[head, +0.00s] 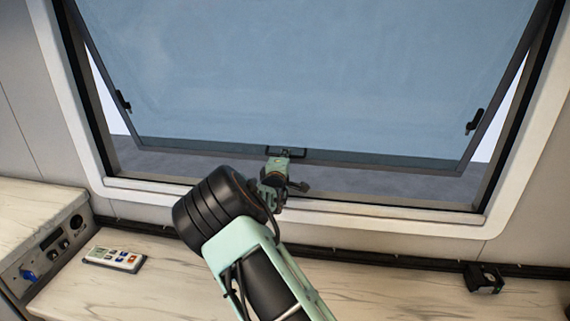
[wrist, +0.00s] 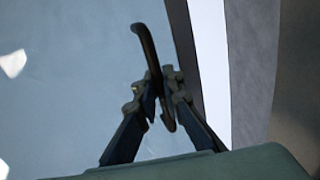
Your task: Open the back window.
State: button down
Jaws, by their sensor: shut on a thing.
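The back window (head: 320,75) is a blue-tinted pane in a dark frame. It is tilted, with its bottom edge pushed outward and away from the wall frame, and gaps show at both sides. A dark handle (head: 301,153) sits at the middle of its bottom edge. My gripper (head: 285,160) reaches over the sill to this handle. In the wrist view the two fingers (wrist: 163,90) are shut on the curved black handle (wrist: 147,45). Black side latches show at the left (head: 123,100) and right (head: 474,122) of the pane.
A marbled counter (head: 180,285) runs below the window. A white remote (head: 114,259) lies on it at left, beside a raised cabinet with a control panel (head: 55,245). A small black object (head: 483,278) is at right. The white window surround (head: 400,219) borders the opening.

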jog(key=shift+r, duration=0.1)
jog(key=c, duration=2.1)
grip_release()
jog(key=v, duration=1.2)
